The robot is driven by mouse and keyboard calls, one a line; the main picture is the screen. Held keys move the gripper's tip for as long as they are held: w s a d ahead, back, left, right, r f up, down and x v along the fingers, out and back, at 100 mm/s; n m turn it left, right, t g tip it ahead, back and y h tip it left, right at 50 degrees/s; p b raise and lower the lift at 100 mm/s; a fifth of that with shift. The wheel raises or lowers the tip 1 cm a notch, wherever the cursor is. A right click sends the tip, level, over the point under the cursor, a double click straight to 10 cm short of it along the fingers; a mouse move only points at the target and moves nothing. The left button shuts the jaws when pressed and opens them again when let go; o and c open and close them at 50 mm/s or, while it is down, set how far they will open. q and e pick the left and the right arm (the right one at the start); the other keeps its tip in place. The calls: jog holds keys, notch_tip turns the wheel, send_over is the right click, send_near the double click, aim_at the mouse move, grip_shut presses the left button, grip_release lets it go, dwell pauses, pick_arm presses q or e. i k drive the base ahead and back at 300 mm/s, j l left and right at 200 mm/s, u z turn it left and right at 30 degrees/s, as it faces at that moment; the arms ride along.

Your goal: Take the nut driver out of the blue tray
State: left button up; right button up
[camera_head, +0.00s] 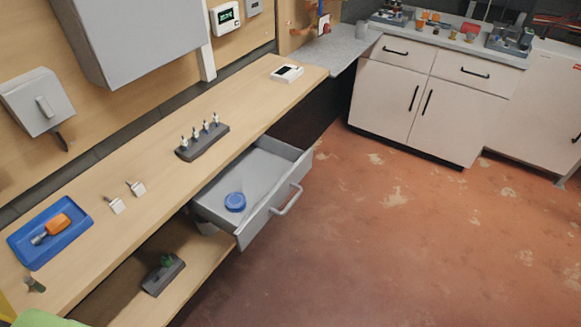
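The blue tray (73,238) lies at the left end of the wooden workbench. The nut driver, with an orange handle (58,224) and a grey metal end (39,239), lies inside the tray. The handle points to the back right and the metal end to the front left. Neither of my grippers is in view, and nothing touches the nut driver or the tray apart from the bench.
Two small white-and-metal parts (116,205) and a dark rack (204,144) of several fittings stand on the bench. A grey box (140,40) overhangs its back.

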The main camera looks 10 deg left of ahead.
aim_at(61, 220)
jog(key=u, duration=2.05)
jog(key=k+l, duration=0.1)
jog(key=l, duration=0.35)
jog(key=k+l+z, duration=0.1)
jog(key=l, duration=0.35)
